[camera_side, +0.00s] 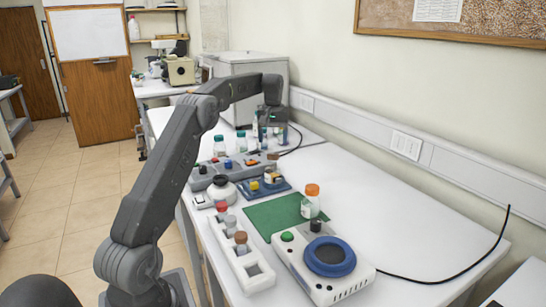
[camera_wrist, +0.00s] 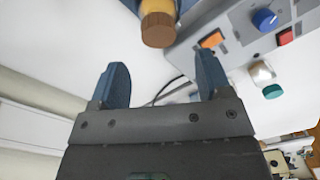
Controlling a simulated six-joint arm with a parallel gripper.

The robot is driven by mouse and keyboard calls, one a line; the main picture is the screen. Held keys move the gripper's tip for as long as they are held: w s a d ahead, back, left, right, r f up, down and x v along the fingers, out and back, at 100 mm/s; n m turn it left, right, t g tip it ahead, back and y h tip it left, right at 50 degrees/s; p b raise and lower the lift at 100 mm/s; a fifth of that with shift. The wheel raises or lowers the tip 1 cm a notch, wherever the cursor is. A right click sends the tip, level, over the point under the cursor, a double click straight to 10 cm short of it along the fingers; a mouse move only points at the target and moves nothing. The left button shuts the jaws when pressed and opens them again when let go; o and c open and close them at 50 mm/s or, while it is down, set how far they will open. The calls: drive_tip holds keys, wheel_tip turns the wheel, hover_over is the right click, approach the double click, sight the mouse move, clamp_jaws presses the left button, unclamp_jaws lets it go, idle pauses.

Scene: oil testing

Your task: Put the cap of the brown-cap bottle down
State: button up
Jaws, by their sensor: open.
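My gripper (camera_wrist: 161,75) is open, with two blue fingers apart and only bare white surface and a dark cable between them. In the side view my gripper (camera_side: 270,130) is at the far part of the bench. A brown cap (camera_wrist: 158,30) shows at the top of the wrist view, beyond the fingertips and apart from them, against an amber bottle (camera_wrist: 158,7) cut off by the frame edge. In the side view a brown cap (camera_side: 271,156) shows above a labelled amber bottle (camera_side: 272,177) on a blue base. I cannot tell whether the cap is seated on it.
A grey control box (camera_side: 228,171) with coloured knobs stands left of the bottle. Teal-capped bottles (camera_side: 219,145) stand behind it. Nearer are a green mat (camera_side: 275,216), an orange-capped bottle (camera_side: 312,200), a white rack (camera_side: 240,266) and a blue-topped device (camera_side: 330,256). The right bench side is mostly clear.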

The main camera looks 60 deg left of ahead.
sight(273, 157)
drive_tip(key=shift+s+d+f, duration=0.1)
drive_tip(key=shift+d+f, duration=0.05)
drive_tip(key=shift+f, duration=1.25)
drive_tip(key=shift+d+f, duration=0.1)
drive_tip(key=shift+f, duration=1.25)
drive_tip(key=c, duration=1)
drive_tip(key=shift+c, duration=0.2)
drive_tip(key=shift+r, duration=0.1)
